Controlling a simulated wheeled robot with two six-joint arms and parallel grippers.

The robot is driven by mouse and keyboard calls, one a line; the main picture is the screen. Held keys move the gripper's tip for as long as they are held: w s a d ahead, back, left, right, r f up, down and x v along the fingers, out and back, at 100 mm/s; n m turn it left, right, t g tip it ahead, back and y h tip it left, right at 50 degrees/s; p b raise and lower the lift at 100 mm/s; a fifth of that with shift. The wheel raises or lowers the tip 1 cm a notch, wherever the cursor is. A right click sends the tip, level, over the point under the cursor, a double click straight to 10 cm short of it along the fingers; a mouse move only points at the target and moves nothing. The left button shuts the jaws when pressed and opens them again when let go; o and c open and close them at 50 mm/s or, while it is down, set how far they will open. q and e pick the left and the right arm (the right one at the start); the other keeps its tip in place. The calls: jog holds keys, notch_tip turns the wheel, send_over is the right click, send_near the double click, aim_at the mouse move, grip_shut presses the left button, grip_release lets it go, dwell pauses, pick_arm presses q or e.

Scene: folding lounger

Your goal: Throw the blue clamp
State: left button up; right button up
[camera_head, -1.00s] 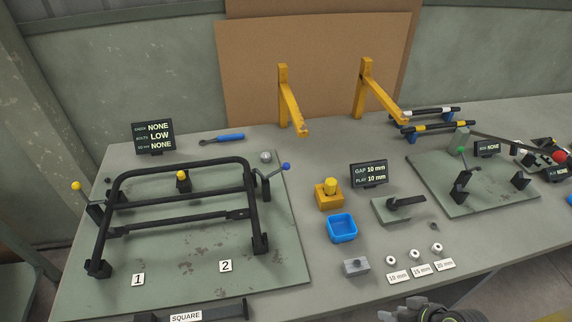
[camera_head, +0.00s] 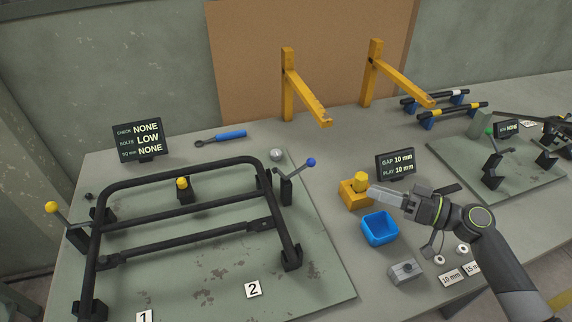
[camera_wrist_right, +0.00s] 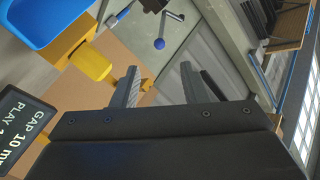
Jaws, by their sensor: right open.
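The blue clamp (camera_head: 311,162) is a dark clamp with a blue ball on the end of its lever. It stands at the right side of the black tubular frame (camera_head: 190,168), its lever slanting up to the right. In the right wrist view its blue ball (camera_wrist_right: 159,43) shows beyond the fingers, roughly between them. My right gripper (camera_head: 370,194) is open and empty, to the right of the clamp and apart from it. It is beside the yellow block (camera_head: 352,200) with a yellow knob. My left gripper is not in view.
A blue bin (camera_head: 380,232) and a grey block (camera_head: 404,271) are below my right gripper. A gap display (camera_head: 395,165) stands just behind it. Yellow brackets (camera_head: 307,98) reach forward at the back. A yellow-knobbed clamp (camera_head: 52,208) is at the left.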

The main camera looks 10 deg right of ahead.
jog(key=w, duration=0.2)
jog(key=p, duration=0.7)
send_near(312, 162)
jog(key=w+f+x, duration=0.1)
jog(key=x, duration=0.8)
jog(key=shift+w+a+r+t, duration=0.15)
jog(key=shift+a+t, duration=0.15)
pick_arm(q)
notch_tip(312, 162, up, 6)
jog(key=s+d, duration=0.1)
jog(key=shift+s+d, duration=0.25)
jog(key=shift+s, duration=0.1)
pick_arm(e)
grip_shut()
